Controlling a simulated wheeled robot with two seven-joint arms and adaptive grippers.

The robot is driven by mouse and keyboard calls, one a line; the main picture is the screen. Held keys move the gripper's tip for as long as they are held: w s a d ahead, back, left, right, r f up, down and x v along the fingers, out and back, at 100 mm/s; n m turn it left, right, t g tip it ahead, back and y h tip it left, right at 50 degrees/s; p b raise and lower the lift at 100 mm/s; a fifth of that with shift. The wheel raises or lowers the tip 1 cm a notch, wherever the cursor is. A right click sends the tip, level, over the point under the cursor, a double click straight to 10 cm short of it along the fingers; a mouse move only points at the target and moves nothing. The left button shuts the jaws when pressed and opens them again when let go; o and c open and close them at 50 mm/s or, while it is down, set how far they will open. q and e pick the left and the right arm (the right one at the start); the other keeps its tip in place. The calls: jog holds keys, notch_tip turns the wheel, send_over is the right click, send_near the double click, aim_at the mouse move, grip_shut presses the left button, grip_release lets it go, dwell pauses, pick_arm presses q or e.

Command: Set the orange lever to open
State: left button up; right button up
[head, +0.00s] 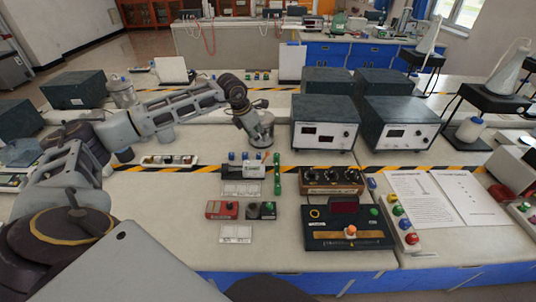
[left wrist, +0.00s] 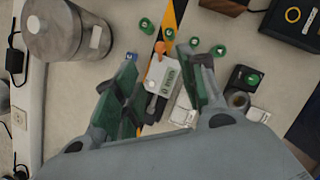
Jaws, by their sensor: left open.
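A small white box (left wrist: 163,80) with a green-and-white label lies below my left gripper in the left wrist view. It also shows in the head view (head: 249,170). An orange knob (left wrist: 158,49), which looks like the lever's end, stands at the box's far end, between the fingertips. My left gripper (left wrist: 158,58) is open, its green-padded fingers on either side of the box, with nothing held. Whether a finger touches the lever, I cannot tell. In the head view the gripper (head: 254,150) is above the box and the lever is not clear. My right gripper is not in view.
A row of green buttons (head: 277,174) stands beside the box. Red (head: 221,210) and dark (head: 262,210) button boxes lie nearer me. A black panel (head: 320,238) with another orange knob (head: 351,230) is at right. Two instruments (head: 325,134) (head: 402,135) stand behind.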

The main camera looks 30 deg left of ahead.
aim_at(267, 152)
pick_arm(q)
jog(key=p+x, duration=0.1)
jog(key=x, duration=1)
jog(key=shift+w+f, duration=0.1)
jog(key=shift+f, duration=0.3)
jog(key=shift+w+d+f+p, duration=0.1)
jog(key=shift+w+f+p, duration=0.2)
jog(key=shift+f, duration=0.65)
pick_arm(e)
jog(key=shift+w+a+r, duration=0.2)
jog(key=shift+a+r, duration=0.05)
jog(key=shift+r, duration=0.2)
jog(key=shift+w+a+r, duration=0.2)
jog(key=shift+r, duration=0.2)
pick_arm(q)
jog(key=c, duration=0.9)
jog(key=shift+w, duration=0.1)
grip_shut()
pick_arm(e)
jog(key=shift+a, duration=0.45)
